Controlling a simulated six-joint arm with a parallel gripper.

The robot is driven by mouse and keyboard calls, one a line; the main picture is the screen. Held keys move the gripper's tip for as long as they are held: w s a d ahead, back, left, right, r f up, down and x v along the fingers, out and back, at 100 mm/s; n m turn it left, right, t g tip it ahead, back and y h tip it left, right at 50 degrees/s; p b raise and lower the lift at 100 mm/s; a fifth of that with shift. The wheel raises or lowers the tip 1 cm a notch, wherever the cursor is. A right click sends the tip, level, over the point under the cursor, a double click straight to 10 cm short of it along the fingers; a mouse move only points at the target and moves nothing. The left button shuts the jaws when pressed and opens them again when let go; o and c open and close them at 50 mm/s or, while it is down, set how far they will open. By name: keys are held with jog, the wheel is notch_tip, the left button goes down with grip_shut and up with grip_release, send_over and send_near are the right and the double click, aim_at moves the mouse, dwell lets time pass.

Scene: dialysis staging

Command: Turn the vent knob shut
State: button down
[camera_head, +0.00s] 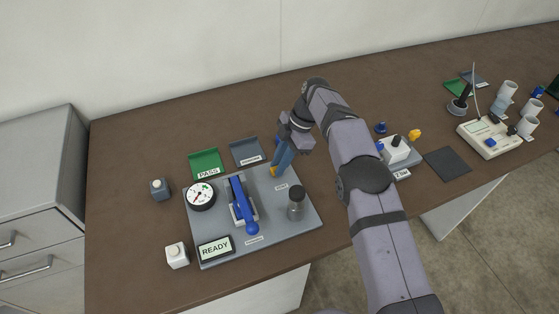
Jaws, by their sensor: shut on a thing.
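The vent knob (273,172) is a small yellow-orange piece at the back right of the grey panel (280,222). Only a little of it shows, and its turn angle is hidden. My gripper (277,166) reaches down over it with blue fingers, shut on the knob. A small white label, too small to read, lies on the panel just in front of the knob.
The panel also bears a round gauge (201,196), a blue-handled lever (242,204), a dark-topped cylinder (296,203) and a READY display (215,249). A green PASS tray (206,163) and a grey tray (246,151) lie behind it. My arm crosses the table's middle.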

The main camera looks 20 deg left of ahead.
dwell(0.4)
jog(key=c, duration=1.6)
grip_release()
jog(key=shift+c, duration=0.2)
jog(key=shift+w+r, duration=0.1)
jog(key=shift+r, duration=0.05)
jog(key=p+v, duration=0.3)
jog(key=v, duration=0.4)
jog(key=shift+d, duration=0.1)
